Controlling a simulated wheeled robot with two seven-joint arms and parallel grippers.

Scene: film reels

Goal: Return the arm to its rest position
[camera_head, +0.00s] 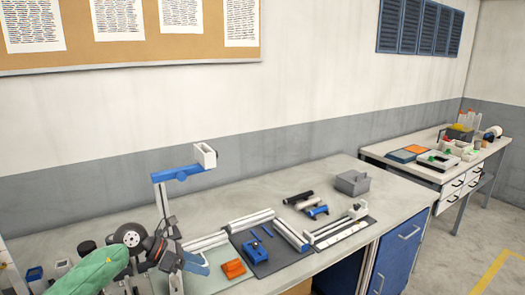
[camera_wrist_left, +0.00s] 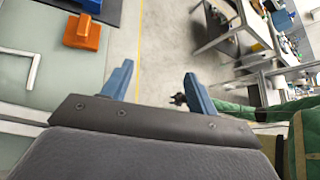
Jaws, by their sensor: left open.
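My left arm comes in from the lower left in the head view, in a green sleeve. The orange block (camera_wrist_left: 82,31) lies beyond and left of the fingers there. A green sleeve at the right of that view leads toward a small dark shape, partly hidden, that I cannot make out.
A post with a blue arm (camera_head: 185,173) rises beside my left gripper. Rails, a blue block (camera_head: 256,252), dark rollers and a grey box (camera_head: 352,183) are on the bench. A second table (camera_head: 440,160) stands at the right, with open floor before it.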

